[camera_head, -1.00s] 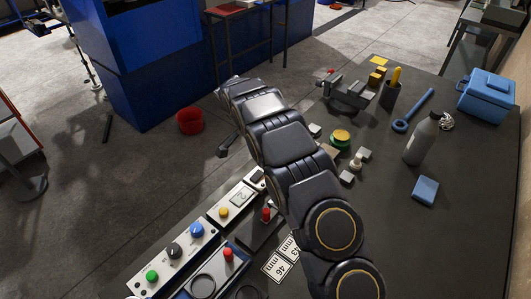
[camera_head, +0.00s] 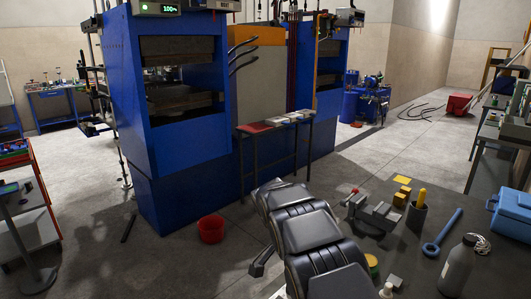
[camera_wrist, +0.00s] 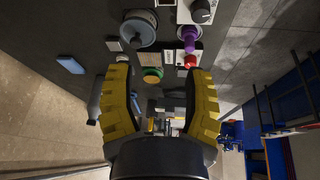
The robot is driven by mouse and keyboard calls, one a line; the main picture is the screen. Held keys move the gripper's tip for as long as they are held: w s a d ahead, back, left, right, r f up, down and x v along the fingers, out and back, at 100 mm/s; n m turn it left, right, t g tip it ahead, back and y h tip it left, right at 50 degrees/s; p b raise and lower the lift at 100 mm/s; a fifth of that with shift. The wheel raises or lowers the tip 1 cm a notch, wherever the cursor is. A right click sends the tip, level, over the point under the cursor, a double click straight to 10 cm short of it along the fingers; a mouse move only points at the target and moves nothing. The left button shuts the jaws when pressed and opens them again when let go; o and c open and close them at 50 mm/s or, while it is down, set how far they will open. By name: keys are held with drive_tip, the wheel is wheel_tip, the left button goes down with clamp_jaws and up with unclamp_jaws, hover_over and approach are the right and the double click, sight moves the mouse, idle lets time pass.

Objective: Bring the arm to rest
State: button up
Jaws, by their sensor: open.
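My arm stretches forward from the bottom of the head view, its dark links over the left part of the workbench (camera_head: 405,262). The gripper end is hidden behind the links there. In the wrist view my gripper (camera_wrist: 160,75) has its two yellow ribbed fingers spread apart. Nothing is held between them. The bench top with a green and orange round part (camera_wrist: 152,75), a grey round part (camera_wrist: 138,30) and a purple and red knobbed part (camera_wrist: 188,38) lies beyond the fingertips, apart from them.
A blue press (camera_head: 165,150) stands beyond the bench, with a red bucket (camera_head: 211,229) on the floor. A vise (camera_head: 368,215), a blue wrench (camera_head: 442,232), a grey bottle (camera_head: 457,267) and a blue box (camera_head: 511,215) crowd the bench's right side. Open floor lies left of my arm.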

drive_tip(key=s+d+r+n+g, duration=0.1)
drive_tip(key=s+d+r+n, duration=0.1)
drive_tip(key=s+r, duration=0.35)
drive_tip(key=s+d+r+n+y, duration=0.1)
drive_tip(key=s+r, duration=0.1)
drive_tip(key=s, duration=0.6)
drive_tip(key=s+d+r+n+g, duration=0.1)
drive_tip(key=s+d+r+n, duration=0.1)
drive_tip(key=s+r, duration=0.35)
drive_tip(key=s+a+f+n+y, duration=0.1)
drive_tip(key=s+n, duration=0.2)
drive_tip(key=s, duration=0.7)
drive_tip(key=s+a+f+n+g+y, duration=0.1)
drive_tip(key=s+a+n, duration=0.1)
drive_tip(key=s, duration=0.9)
drive_tip(key=shift+n+g+y, duration=0.3)
drive_tip(key=shift+n+y, duration=0.1)
